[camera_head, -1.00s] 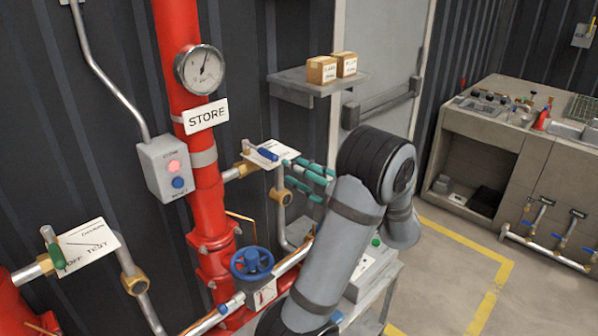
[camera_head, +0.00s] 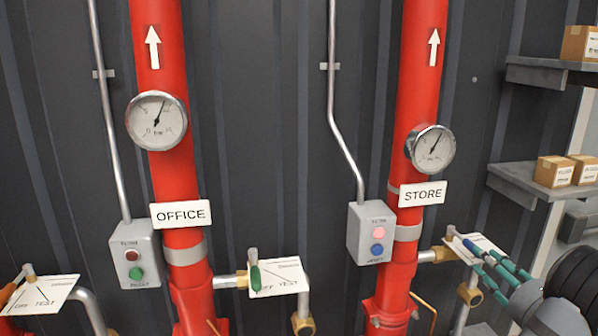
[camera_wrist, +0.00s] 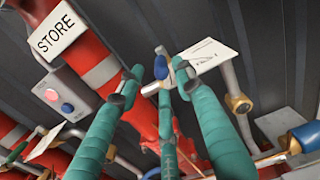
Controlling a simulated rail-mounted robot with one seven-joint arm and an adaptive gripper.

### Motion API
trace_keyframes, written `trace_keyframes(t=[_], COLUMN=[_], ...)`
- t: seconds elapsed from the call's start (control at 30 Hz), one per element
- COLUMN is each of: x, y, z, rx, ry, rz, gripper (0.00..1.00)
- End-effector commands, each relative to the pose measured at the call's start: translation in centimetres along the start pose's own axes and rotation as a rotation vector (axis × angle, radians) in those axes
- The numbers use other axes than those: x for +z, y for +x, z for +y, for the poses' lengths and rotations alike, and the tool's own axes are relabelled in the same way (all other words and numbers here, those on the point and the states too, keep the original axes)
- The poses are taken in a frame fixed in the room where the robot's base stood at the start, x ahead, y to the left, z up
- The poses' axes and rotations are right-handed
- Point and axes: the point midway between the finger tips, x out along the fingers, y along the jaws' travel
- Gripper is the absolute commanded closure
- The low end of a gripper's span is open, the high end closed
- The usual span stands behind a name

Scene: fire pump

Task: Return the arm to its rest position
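My gripper (camera_head: 478,256) is at the lower right of the head view, in front of the STORE test valve. In the wrist view my gripper (camera_wrist: 158,75) points toward the valve's white card (camera_wrist: 208,56) and blue lever (camera_wrist: 182,74). The fingertips look close to the lever; whether they touch it I cannot tell. The card (camera_head: 484,243) and lever are partly hidden by the fingers in the head view. My arm runs out of the lower right corner.
The STORE pipe (camera_head: 412,90) with its gauge (camera_head: 431,149) and button box (camera_head: 371,232) stands left of my gripper. Shelves (camera_head: 515,182) with small boxes (camera_head: 553,171) are above right. The OFFICE pipe (camera_head: 160,60) and its test valve (camera_head: 255,276) are farther left.

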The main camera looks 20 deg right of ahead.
Motion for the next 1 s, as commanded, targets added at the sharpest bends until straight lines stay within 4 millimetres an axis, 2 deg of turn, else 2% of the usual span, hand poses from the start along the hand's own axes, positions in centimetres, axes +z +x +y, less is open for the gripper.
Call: trace_keyframes(t=[0.03,0.2,0.4,0.8,1.0], x=[0.0,0.0,0.0,0.2,-0.1], y=[1.1,4.1,6.3,6.9,6.2], z=[0.1,0.1,0.0,0.7,0.3], rx=[0.004,0.003,0.000,0.045,0.013], ry=[-0.002,0.000,0.000,0.000,0.001], rz=[-0.002,-0.001,-0.001,-0.010,-0.003], gripper=[0.64,0.64,0.64,0.64,0.64])
